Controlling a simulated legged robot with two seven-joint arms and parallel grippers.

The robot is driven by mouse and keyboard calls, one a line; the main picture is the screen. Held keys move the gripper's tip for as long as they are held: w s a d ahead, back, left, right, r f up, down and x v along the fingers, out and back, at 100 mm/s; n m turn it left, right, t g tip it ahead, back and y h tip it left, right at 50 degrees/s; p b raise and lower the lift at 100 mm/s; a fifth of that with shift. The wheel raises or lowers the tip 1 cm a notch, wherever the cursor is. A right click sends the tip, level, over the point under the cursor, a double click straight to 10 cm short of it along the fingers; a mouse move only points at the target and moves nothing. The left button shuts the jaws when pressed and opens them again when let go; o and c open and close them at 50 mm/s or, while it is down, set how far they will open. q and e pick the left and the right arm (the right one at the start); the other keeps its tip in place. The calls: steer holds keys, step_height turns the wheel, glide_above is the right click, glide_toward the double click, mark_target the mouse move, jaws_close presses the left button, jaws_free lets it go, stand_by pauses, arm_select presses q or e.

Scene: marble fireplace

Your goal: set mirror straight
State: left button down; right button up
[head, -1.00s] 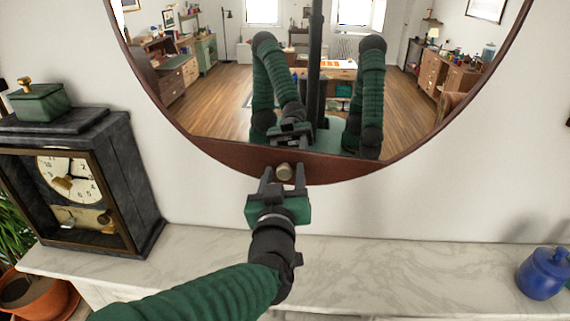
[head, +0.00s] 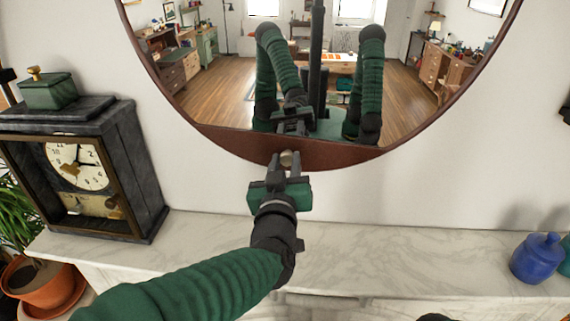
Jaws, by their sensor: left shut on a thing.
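The round mirror (head: 330,85) hangs on the wall with a reddish-brown frame (head: 330,156). Its lower part fills the top middle of the head view; its upper part is out of view. My left gripper (head: 288,163) reaches up from below and is shut on the knob, one finger on each side. My right gripper does not show directly; a dark piece at the bottom edge is too cut off to tell.
A dark marble clock (head: 85,170) stands on the left of the marble mantel (head: 400,255), with a green box (head: 47,90) on top. A blue jar (head: 538,258) stands at the right end. A potted plant (head: 40,285) is at lower left. The mantel's middle is clear.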

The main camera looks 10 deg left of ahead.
arm_select(q)
steer(key=shift+a+f, duration=0.15)
stand_by(0.7)
steer(key=n+p, duration=0.1)
steer(key=p, duration=0.1)
glide_toward(326, 155)
steer(key=w, duration=0.5)
steer(key=shift+a+r, duration=0.1)
steer(key=shift+r, duration=0.1)
steer(key=shift+d, duration=0.25)
steer(key=c, duration=1.4)
jaws_free()
steer(key=shift+w+f, duration=0.1)
steer(key=shift+o, duration=1.1)
steer(key=shift+w+a, duration=0.1)
steer(key=shift+a, duration=0.05)
steer(key=shift+o, duration=0.5)
steer(key=shift+w+f, duration=0.15)
steer(key=shift+w, duration=0.05)
steer(key=shift+s+b, duration=0.4)
steer(key=shift+s, duration=0.15)
steer(key=s+b, duration=0.4)
steer(key=s, duration=1.2)
